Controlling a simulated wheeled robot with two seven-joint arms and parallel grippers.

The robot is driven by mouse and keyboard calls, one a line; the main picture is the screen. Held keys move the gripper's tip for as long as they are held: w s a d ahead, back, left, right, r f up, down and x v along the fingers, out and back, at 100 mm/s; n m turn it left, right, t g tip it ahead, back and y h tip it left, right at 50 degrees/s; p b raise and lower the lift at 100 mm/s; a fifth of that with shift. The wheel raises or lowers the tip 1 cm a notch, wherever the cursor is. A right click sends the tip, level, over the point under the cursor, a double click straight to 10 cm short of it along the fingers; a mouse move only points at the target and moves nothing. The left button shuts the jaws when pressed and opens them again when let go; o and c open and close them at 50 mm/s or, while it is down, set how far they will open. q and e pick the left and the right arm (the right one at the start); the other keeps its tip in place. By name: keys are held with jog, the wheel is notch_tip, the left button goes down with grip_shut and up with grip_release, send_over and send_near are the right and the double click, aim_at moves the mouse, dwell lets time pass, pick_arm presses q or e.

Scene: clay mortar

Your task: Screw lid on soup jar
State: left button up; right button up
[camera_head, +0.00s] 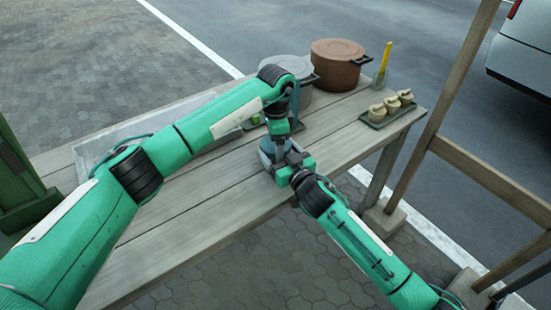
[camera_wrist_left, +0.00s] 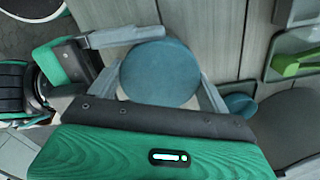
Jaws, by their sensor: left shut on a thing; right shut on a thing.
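A round blue-teal lid (camera_wrist_left: 160,72) fills the middle of the left wrist view, seen from above. My left gripper (camera_head: 276,142) reaches down over it, its fingers shut on the lid's two sides. The soup jar (camera_head: 265,158) stands on the wooden table under the lid, mostly hidden by my grippers. My right gripper (camera_head: 287,164) comes from the front right and is shut on the jar at its side, below the left gripper. The lid sits over the jar; whether the threads engage is hidden.
A grey pot (camera_head: 298,68) and a brown pot (camera_head: 338,58) stand at the table's back. A tray with several small pale cups (camera_head: 389,107) and a yellow-handled tool (camera_head: 384,62) are at the right. The front left tabletop (camera_head: 150,250) is clear. Wooden posts (camera_head: 445,100) rise at right.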

pick_arm(q)
jog(key=m, duration=0.3)
jog(key=o, duration=1)
jog(key=shift+o, duration=0.2)
jog(key=shift+r, duration=2.25)
notch_tip(320, 180, up, 12)
